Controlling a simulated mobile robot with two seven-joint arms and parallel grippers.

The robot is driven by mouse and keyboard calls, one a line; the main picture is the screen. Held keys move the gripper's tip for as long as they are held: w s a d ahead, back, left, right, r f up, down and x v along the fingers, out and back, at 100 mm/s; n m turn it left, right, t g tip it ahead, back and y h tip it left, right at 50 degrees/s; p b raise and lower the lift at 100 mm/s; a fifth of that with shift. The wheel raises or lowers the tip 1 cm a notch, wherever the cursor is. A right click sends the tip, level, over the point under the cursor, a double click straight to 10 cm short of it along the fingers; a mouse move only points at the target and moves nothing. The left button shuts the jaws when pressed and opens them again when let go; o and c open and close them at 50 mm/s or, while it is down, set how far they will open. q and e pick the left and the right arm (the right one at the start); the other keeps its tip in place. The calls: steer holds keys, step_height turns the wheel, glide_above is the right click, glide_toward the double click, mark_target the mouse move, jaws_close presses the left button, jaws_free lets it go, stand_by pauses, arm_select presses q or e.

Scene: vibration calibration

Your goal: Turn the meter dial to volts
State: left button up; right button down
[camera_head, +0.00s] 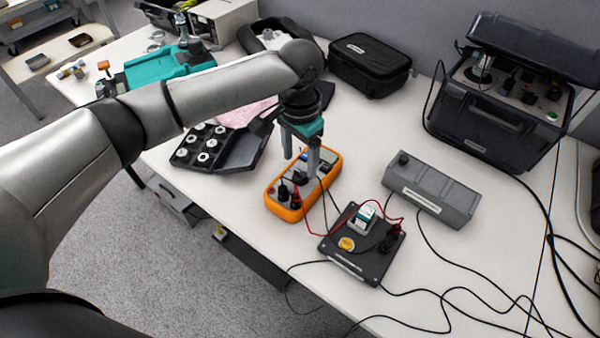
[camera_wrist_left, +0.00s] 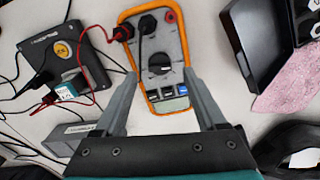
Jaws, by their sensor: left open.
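The orange-edged multimeter (camera_head: 290,206) lies on the white table in the middle of the head view. Its face has a black round dial (camera_wrist_left: 159,64), with plugged leads at one end and a display (camera_wrist_left: 170,105) at the other. My left gripper (camera_head: 309,172) points down over the meter, and in the head view its fingers partly cover the dial area. In the left wrist view the open fingers (camera_wrist_left: 160,104) stand on either side of the meter, with nothing between them touching the dial. The dial's marking is too small to read. My right gripper is not in view.
A black plate with a small sensor block (camera_head: 362,242) sits right of the meter, joined by red and black leads. A grey box (camera_head: 432,189) is behind it. An open black case of round weights (camera_head: 215,150) lies left. Loose cables cross the front right.

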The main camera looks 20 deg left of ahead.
mark_target(300, 173)
arm_select(q)
step_height(300, 173, down, 3)
steer(key=shift+r+b, duration=0.15)
steer(key=shift+b, duration=0.2)
steer(key=shift+f, duration=0.45)
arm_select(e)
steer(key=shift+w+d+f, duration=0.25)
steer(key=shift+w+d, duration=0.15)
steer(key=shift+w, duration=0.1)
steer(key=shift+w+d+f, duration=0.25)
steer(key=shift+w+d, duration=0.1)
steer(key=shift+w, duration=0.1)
arm_select(q)
steer(key=c, duration=0.6)
jaws_close()
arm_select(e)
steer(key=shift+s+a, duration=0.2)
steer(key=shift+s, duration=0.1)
